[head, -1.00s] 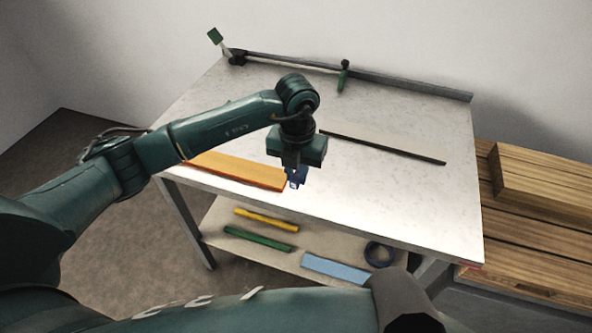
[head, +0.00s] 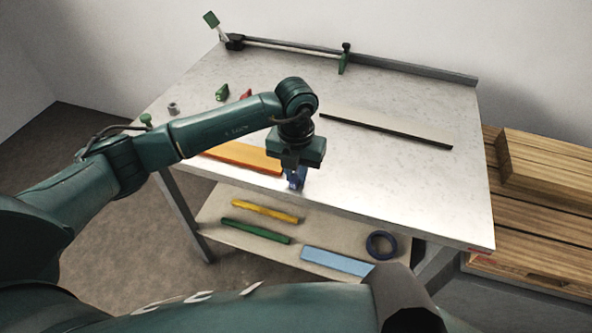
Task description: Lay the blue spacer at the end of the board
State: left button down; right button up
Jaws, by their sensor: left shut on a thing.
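My left gripper (head: 296,177) points down over the front part of the white table (head: 400,195). It is shut on the blue spacer (head: 295,183), which shows only as a small dark blue piece under the jaws. A flat orange board (head: 245,158) lies along the table's front left. The spacer is close beside the board's right end in the picture; I cannot tell whether it touches the board or the table. My forearm hides part of the board. My right gripper is not in view.
A dark-edged strip (head: 385,131) lies further back on the table. Green clamps (head: 344,60) sit at the back rail. Small green (head: 222,92) and red (head: 246,94) pieces stand behind my arm. Coloured bars and a dark ring (head: 381,245) are on the lower shelf. Wood (head: 545,175) is stacked at right.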

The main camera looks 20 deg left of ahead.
pick_arm(q)
jog(key=c, duration=1.3)
grip_release()
notch_tip(320, 180, up, 13)
jog(key=shift+r+b, duration=0.1)
jog(key=shift+b, duration=0.65)
